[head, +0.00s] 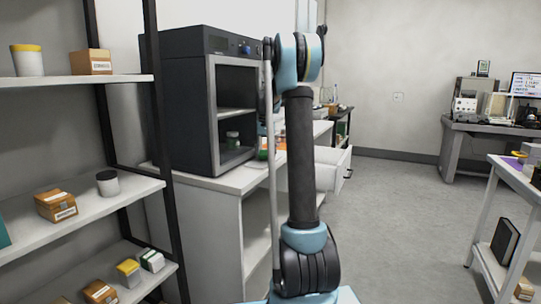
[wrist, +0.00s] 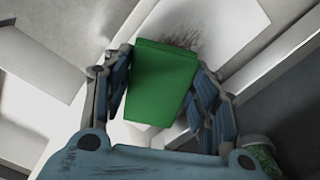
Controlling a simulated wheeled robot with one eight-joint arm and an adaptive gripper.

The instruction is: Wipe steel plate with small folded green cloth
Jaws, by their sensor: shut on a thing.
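The small folded green cloth (wrist: 160,85) is between the two fingers of my gripper (wrist: 164,65) in the wrist view. The gripper is shut on it from both sides. Beyond the cloth is a pale flat plate (wrist: 237,30), which looks like the steel plate. A dark, streaky smudge shows on it just past the cloth's far edge. The cloth hides part of the plate, and I cannot tell whether the two touch. In the head view my gripper, the cloth and the plate are not clearly visible behind my arm.
A jar with green contents (wrist: 262,152) is close to my right finger side. In the head view a dark oven-like cabinet (head: 190,100) stands on a white counter (head: 225,180). An open drawer (head: 330,170) juts out.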

